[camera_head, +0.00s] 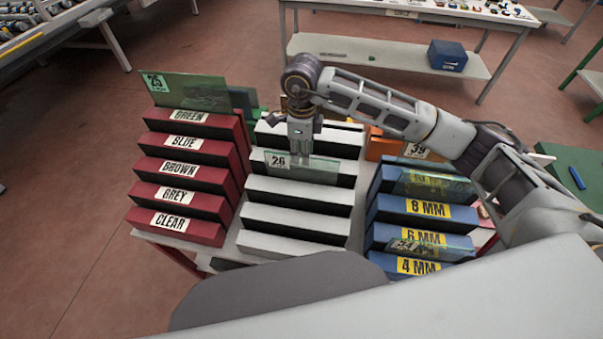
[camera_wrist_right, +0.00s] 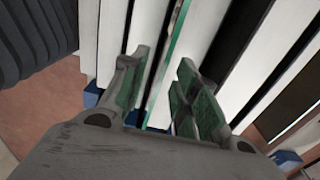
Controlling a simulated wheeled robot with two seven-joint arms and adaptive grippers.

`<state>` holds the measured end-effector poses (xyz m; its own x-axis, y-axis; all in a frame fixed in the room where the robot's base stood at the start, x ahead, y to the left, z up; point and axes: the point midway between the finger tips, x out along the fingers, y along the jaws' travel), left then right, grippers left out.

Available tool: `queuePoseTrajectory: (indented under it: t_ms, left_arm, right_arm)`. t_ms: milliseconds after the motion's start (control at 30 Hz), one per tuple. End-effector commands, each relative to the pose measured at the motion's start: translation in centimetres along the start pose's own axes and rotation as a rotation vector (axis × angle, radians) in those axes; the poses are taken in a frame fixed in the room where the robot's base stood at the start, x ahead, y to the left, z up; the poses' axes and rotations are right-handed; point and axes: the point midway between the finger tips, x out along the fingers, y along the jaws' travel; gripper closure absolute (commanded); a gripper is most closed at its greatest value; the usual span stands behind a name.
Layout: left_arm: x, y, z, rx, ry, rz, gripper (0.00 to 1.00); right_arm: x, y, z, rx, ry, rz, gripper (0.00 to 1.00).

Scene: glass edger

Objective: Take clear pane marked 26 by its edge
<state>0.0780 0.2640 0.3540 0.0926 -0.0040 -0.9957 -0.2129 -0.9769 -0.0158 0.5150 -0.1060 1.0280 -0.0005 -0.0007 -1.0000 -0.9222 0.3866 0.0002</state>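The clear pane marked 26 (camera_head: 318,168) stands on edge in a slot of the middle white rack (camera_head: 295,218), its label at the left end of its top edge. My right gripper (camera_head: 300,153) points down at that pane's top edge, just right of the label. In the right wrist view the fingers (camera_wrist_right: 166,85) are apart, with a thin green glass edge (camera_wrist_right: 172,50) running between them. The edge is close to the left finger; whether they touch I cannot tell. My left gripper is not in view.
A red rack (camera_head: 180,172) with labelled slots stands left, holding a green pane marked 25 (camera_head: 190,92). A blue rack (camera_head: 425,210) with thickness labels and several panes stands right. An orange rack (camera_head: 378,148) holds a pane marked 39 (camera_head: 416,151). A bench stands behind.

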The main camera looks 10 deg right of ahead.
Motion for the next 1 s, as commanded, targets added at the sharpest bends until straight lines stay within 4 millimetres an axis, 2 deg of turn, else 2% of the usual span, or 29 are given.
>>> queuePoseTrajectory:
  t_ms: [167,400,867,900,1000]
  left_arm:
    - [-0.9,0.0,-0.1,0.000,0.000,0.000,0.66]
    - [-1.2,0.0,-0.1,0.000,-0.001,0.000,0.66]
    - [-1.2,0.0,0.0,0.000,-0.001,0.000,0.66]
    - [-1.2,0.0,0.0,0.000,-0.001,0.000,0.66]
    - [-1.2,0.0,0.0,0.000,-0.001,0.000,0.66]
  right_arm:
    - [1.8,-0.3,0.2,-0.001,0.001,0.002,0.70]
    - [3.7,-0.3,0.2,0.000,-0.001,0.000,0.70]
    - [3.9,-0.4,0.2,-0.001,-0.001,0.000,0.70]
    - [3.8,-0.4,0.2,-0.001,-0.001,0.000,0.71]
    - [3.8,-0.4,0.2,-0.001,-0.001,0.000,0.84]
